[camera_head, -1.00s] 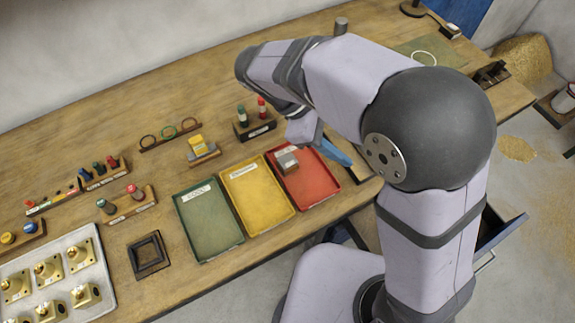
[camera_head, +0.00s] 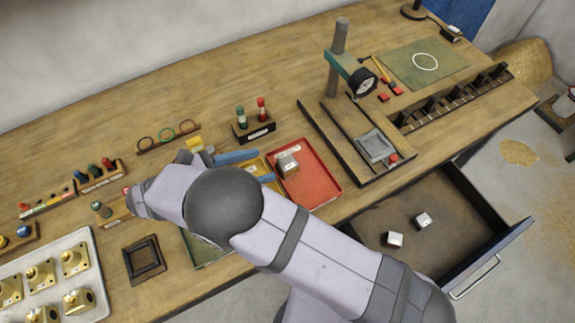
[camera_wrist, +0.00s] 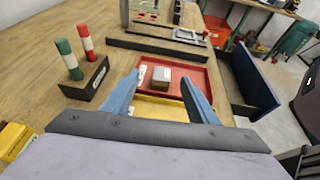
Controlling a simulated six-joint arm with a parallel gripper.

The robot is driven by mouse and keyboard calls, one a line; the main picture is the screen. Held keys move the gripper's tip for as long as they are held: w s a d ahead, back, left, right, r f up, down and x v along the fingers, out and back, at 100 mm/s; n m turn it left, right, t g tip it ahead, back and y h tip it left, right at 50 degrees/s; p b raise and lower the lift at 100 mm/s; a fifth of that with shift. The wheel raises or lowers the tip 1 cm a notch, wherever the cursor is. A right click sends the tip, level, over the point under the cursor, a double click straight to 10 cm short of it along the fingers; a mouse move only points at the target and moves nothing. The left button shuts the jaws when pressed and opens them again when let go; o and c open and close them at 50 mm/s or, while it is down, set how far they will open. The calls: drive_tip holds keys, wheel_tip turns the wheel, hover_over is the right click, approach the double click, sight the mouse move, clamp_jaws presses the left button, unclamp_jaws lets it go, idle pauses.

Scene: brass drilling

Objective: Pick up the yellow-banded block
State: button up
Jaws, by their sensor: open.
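No block with a clear yellow band can be made out. Two small pale-and-dark blocks, one on the left (camera_head: 392,239) and one on the right (camera_head: 423,220), lie in the open drawer (camera_head: 365,222). A yellow piece (camera_head: 195,144) at the bench's middle is partly hidden by my arm. My gripper (camera_head: 252,168) is open and empty, its blue fingers over the yellow tray, pointing toward the red tray.
A slotted dark rack (camera_head: 455,100) runs along the right. The green tray is mostly hidden under my arm.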

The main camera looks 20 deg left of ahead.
sight(280, 167)
wheel_tip(280, 167, down, 3)
drive_tip(key=shift+f, duration=0.15)
drive_tip(key=shift+w+d+p, duration=0.35)
drive_tip(key=shift+w+p, duration=0.05)
drive_tip(key=shift+w+d+f, duration=0.35)
drive_tip(key=shift+w, duration=0.05)
drive_tip(key=shift+w+d+p, duration=0.2)
drive_tip(key=shift+d+p, duration=0.1)
drive_tip(key=shift+p, duration=0.3)
drive_tip(key=p+x, duration=0.2)
drive_tip(key=x, duration=0.1)
drive_tip(key=shift+w+d+p, duration=0.1)
drive_tip(key=shift+d+p, duration=0.25)
drive_tip(key=shift+d, duration=0.1)
drive_tip(key=shift+w+d+f, duration=0.2)
drive_tip(key=shift+w+f, duration=0.05)
drive_tip(key=shift+w, duration=0.05)
clamp_jaws()
